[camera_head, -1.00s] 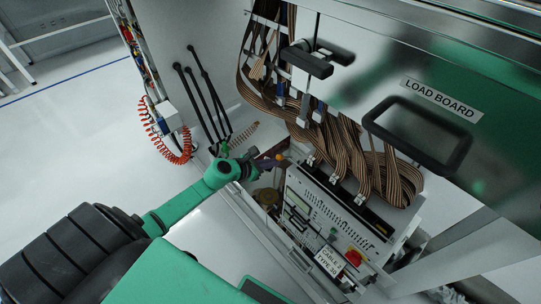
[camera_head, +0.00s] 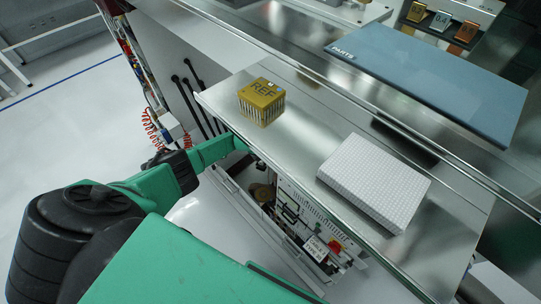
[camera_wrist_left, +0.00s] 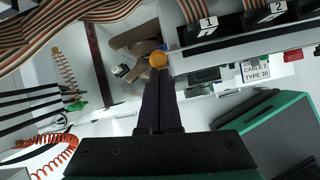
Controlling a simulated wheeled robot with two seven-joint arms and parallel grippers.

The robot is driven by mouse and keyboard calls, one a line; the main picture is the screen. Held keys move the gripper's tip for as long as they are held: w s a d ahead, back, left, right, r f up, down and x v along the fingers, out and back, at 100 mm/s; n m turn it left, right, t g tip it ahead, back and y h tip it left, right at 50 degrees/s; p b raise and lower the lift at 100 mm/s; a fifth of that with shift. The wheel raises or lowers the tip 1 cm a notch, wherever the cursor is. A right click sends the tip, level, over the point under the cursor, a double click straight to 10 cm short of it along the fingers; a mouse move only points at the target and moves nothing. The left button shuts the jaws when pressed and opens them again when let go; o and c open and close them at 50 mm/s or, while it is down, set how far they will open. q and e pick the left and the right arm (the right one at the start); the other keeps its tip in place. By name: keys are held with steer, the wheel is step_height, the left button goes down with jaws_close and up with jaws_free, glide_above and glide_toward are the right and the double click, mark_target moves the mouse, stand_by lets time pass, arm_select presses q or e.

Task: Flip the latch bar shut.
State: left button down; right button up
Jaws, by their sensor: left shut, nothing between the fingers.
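In the left wrist view my left gripper (camera_wrist_left: 159,76) is shut and empty, its dark fingers pointing into the machine's front. An orange round knob (camera_wrist_left: 158,59) shows right at the fingertips; I cannot tell whether they touch. It may be the latch bar's end, but the bar itself I cannot make out for certain. In the head view my left arm (camera_head: 165,180) reaches in under the metal shelf (camera_head: 290,125), which hides the gripper and the knob. My right gripper is in neither view.
The shelf carries a yellow REF box (camera_head: 262,103) and a white block (camera_head: 375,180). A blue-grey PARTS lid (camera_head: 430,85) lies behind. Ribbon cables (camera_wrist_left: 75,25) and numbered connectors (camera_wrist_left: 210,27) are close to the gripper. An orange coiled hose (camera_wrist_left: 50,155) hangs at left.

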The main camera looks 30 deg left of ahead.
arm_select(q)
steer(key=shift+w+d+r+b, duration=0.2)
steer(key=shift+w+b, duration=0.3)
steer(key=shift+w, duration=0.15)
steer(key=shift+w+d+r+b, duration=0.2)
steer(key=shift+w+b, duration=0.3)
steer(key=shift+w, duration=0.1)
steer(key=shift+w+r, duration=0.1)
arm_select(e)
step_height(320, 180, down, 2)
